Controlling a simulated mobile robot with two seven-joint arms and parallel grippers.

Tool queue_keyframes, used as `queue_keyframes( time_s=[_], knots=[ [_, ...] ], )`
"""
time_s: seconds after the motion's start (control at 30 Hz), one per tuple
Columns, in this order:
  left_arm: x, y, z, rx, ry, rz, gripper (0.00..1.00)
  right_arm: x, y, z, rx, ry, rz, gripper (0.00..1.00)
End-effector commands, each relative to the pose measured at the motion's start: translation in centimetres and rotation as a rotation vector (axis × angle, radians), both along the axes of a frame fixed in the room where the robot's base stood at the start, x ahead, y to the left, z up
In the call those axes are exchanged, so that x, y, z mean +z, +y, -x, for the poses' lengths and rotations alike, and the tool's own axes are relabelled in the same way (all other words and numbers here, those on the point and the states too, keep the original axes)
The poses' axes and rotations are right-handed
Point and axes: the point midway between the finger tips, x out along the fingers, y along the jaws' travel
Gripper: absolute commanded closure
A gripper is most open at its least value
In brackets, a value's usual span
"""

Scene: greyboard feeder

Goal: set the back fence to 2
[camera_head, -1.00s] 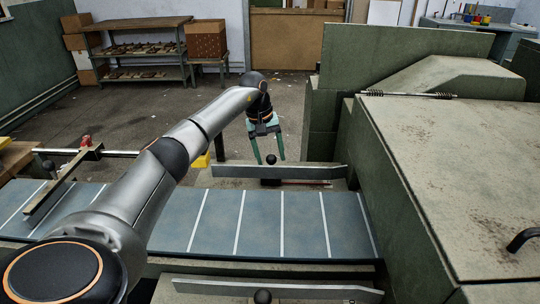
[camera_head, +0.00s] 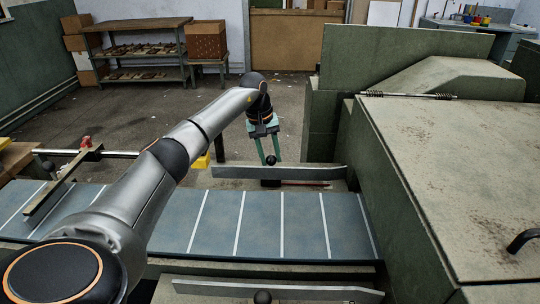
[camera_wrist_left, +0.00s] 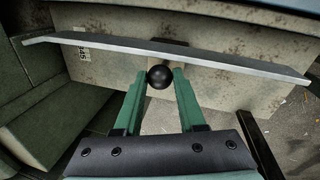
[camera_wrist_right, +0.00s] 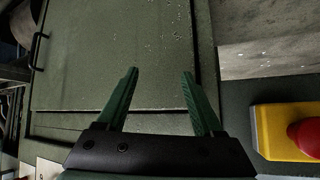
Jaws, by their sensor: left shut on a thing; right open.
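The back fence (camera_head: 285,172) is a long grey metal bar on the far side of the belt (camera_head: 262,225); it also shows in the left wrist view (camera_wrist_left: 220,60). A black ball knob (camera_head: 271,160) sits behind the fence's middle. My left gripper (camera_head: 271,161) is shut on this knob, with one green finger on each side of it, as the left wrist view shows of the knob (camera_wrist_left: 160,77). A scale with numbers (camera_wrist_left: 80,47) lies by the fence, partly hidden and too small to read surely. My right gripper (camera_wrist_right: 160,72) is open and empty.
A front fence (camera_head: 275,290) with its own black knob (camera_head: 263,297) runs along the near side of the belt. A large green machine housing (camera_head: 460,180) stands on the right. A red button on a yellow box (camera_wrist_right: 290,130) shows in the right wrist view.

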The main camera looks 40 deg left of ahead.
Motion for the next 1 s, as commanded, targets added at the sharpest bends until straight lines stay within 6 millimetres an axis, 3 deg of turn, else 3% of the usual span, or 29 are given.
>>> queue_keyframes(
  time_s=[0.83,1.0],
  knots=[
    [0.1,0.1,0.0,0.001,0.000,-0.001,1.00,0.0,0.0,0.0,0.001,0.000,-0.001,0.31],
    [0.4,0.3,-0.2,0.003,0.001,-0.002,1.00,1.0,0.1,0.0,0.001,0.000,-0.001,0.31]
  ],
)
